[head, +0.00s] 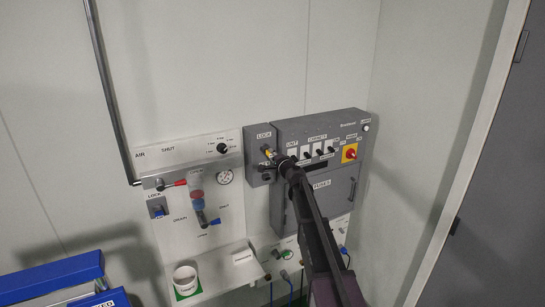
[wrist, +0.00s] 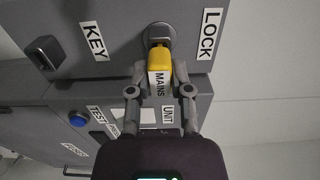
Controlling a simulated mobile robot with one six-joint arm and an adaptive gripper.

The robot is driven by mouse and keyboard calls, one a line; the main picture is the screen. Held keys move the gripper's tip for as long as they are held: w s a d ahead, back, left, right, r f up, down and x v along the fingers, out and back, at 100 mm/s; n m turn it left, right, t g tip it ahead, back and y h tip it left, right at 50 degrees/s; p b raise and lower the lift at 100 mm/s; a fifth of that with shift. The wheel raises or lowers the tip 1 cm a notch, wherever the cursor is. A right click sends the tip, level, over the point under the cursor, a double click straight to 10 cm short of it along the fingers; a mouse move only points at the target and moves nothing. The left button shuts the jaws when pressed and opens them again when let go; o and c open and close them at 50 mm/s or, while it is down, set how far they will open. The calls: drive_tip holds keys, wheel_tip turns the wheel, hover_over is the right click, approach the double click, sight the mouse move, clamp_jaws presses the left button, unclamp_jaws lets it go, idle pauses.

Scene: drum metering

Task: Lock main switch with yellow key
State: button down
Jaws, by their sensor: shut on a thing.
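The yellow key (wrist: 158,60), with a "MAINS" tag, is held between the fingers of my gripper (wrist: 157,78) in the wrist view. Its far end meets the round lock cylinder (wrist: 159,33) on the grey lock box. How deep it sits cannot be told. In the head view the lock box (head: 257,140), labelled "LOCK", is on the left side of the grey cabinet (head: 335,125). My gripper (head: 270,161) is in front of it, and a little yellow shows there. The red and yellow main switch (head: 349,153) is on the cabinet's right part.
An air panel (head: 190,153) with a red lever, blue handle and gauge is to the left. A dark socket (wrist: 45,53) sits beside the "KEY" label. A white cup (head: 186,279) stands on the shelf below. A blue item (head: 55,277) is at lower left.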

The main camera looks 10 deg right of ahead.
drive_tip(key=shift+w+a, duration=0.2)
drive_tip(key=shift+w, duration=0.4)
drive_tip(key=shift+c, duration=2.3)
unclamp_jaws()
drive_tip(key=shift+s, duration=0.1)
drive_tip(key=v, duration=1.2)
